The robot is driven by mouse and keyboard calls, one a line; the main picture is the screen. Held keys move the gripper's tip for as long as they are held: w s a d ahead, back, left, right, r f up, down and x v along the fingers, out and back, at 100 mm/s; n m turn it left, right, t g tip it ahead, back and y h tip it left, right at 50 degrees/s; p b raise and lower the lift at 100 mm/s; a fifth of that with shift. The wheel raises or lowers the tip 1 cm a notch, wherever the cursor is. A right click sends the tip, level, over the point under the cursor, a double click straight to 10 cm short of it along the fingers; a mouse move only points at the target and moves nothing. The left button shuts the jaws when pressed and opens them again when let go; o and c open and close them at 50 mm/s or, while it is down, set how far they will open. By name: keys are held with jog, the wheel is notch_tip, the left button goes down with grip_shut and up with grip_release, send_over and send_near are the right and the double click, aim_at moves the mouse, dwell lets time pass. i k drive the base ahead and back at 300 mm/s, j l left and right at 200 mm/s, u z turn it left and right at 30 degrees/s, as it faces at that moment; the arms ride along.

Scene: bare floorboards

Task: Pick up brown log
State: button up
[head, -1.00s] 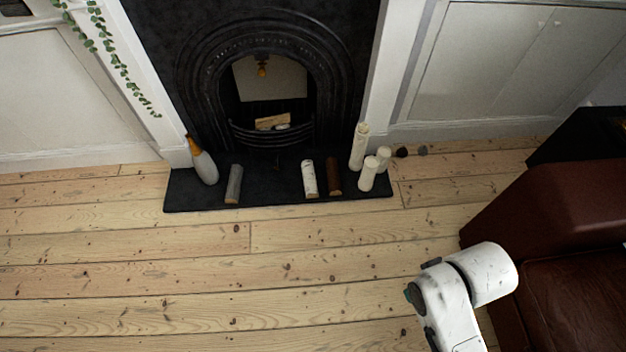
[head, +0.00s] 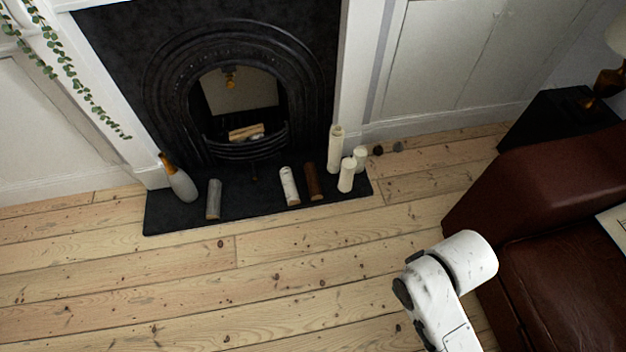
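The brown log (head: 313,181) is a short dark reddish-brown cylinder on the black hearth (head: 240,214) in front of the fireplace. A white birch-like log (head: 289,186) is just to its left, and a grey log (head: 213,199) is further left. Candles stand just to its right. My white arm shows at the lower right, over the floor and well apart from the log. The gripper itself is not in the picture.
White candles (head: 347,175) and a grey-white vase (head: 180,184) with an orange-brown neck stand on or beside the hearth. A brown leather sofa (head: 520,195) fills the right side. Bare floorboards (head: 200,290) in front of the hearth are clear.

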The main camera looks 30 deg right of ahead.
aim_at(310, 170)
jog(key=i+j, duration=0.15)
jog(key=i, duration=0.25)
jog(key=i+j, duration=0.15)
jog(key=i, duration=0.25)
jog(key=i+j, duration=0.15)
jog(key=i, duration=0.3)
jog(key=i+j+z, duration=0.3)
jog(key=i, duration=0.4)
jog(key=i+j+z, duration=0.3)
jog(key=i+j, duration=0.3)
jog(key=j+z, duration=0.1)
jog(key=z, duration=1.4)
